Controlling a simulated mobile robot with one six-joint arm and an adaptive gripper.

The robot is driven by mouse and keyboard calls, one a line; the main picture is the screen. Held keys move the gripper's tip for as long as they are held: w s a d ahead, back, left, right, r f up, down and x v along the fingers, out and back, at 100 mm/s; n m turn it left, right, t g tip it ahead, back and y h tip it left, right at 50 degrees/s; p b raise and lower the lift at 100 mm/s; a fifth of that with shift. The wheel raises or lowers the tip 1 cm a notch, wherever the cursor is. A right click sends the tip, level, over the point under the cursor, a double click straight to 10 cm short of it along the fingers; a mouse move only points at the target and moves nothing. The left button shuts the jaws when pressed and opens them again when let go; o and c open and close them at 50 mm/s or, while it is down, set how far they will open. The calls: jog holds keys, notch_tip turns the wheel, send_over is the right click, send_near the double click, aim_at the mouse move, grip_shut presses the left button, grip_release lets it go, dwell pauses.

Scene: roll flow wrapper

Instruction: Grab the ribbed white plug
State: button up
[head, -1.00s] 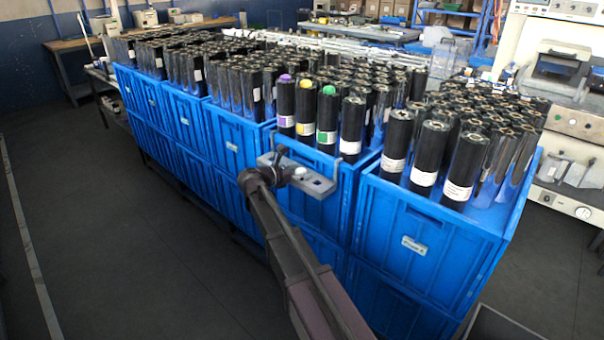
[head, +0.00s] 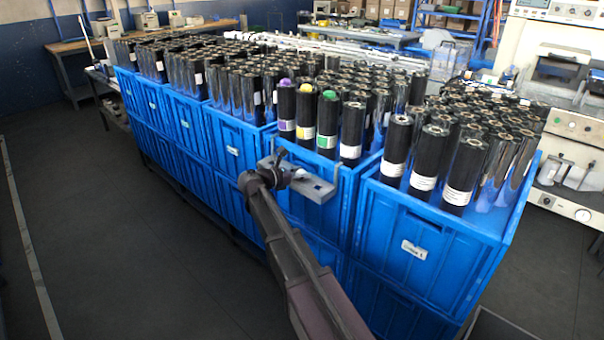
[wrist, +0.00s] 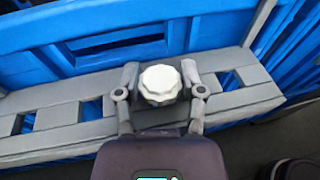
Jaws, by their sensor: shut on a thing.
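The ribbed white plug (wrist: 160,85) shows in the wrist view, standing on a grey bracket shelf (wrist: 60,128) hung on the side of a blue crate. My gripper (wrist: 160,90) has one finger on each side of the plug and is shut on it. In the head view my gripper (head: 285,178) is at the grey bracket (head: 318,188), and the plug is mostly hidden there by the gripper. I cannot tell whether the plug is lifted off the shelf.
Blue crates (head: 425,230) full of upright black rolls stand in a row behind the bracket. Three rolls have purple, yellow and green (head: 329,95) tops. The bracket has square holes. Open dark floor (head: 120,250) lies to the left.

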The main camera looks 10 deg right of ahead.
jog(key=shift+r+p, duration=0.65)
jog(key=shift+r, duration=0.2)
jog(key=shift+r+p, duration=0.8)
jog(key=shift+p, duration=0.05)
jog(key=s+a, duration=0.4)
jog(key=s, duration=0.3)
jog(key=s+a, duration=0.3)
jog(key=s, duration=0.4)
jog(key=shift+a+r+p, duration=0.4)
jog(key=shift+r, duration=0.05)
